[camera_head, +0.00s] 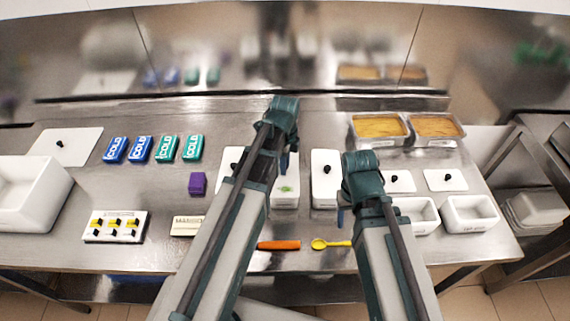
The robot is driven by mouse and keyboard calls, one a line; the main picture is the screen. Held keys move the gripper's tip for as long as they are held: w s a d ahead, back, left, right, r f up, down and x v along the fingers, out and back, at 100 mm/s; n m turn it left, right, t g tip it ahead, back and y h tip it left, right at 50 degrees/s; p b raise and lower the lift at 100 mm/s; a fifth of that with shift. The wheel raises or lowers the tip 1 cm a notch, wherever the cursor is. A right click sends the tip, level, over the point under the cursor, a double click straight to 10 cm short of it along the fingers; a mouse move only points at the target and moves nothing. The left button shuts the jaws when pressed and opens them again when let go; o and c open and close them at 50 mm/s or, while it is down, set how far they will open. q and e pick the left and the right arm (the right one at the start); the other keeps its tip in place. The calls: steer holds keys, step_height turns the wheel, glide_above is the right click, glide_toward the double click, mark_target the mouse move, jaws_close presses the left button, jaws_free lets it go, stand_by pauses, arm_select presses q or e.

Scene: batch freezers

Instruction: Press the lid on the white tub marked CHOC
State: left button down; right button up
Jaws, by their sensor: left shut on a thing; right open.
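Two open white tubs, a left one (428,216) and a right one (470,214), stand at the right of the counter. Their front labels are too small to read, so I cannot tell which is marked CHOC. Two white lids with black knobs, a left one (407,185) and a right one (446,184), lie behind them. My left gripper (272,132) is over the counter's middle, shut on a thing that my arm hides. My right gripper (343,208) is open, left of the tubs; its arm partly covers the left tub's side.
White containers with a green mark (286,198) and a long knobbed lid (325,190) stand mid-counter. Filled steel pans (380,143) are behind. An orange-handled tool (279,245) and yellow spoon (330,244) lie in front. COLD packs (141,149) and a large white bin (48,215) are left.

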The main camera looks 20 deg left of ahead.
arm_select(q)
steer(key=shift+c, duration=0.6)
jaws_free()
steer(key=shift+r, duration=0.15)
steer(key=shift+r+p, duration=3.3)
steer(key=shift+p, duration=0.15)
steer(key=shift+r, duration=0.1)
steer(key=shift+c, duration=0.3)
jaws_close()
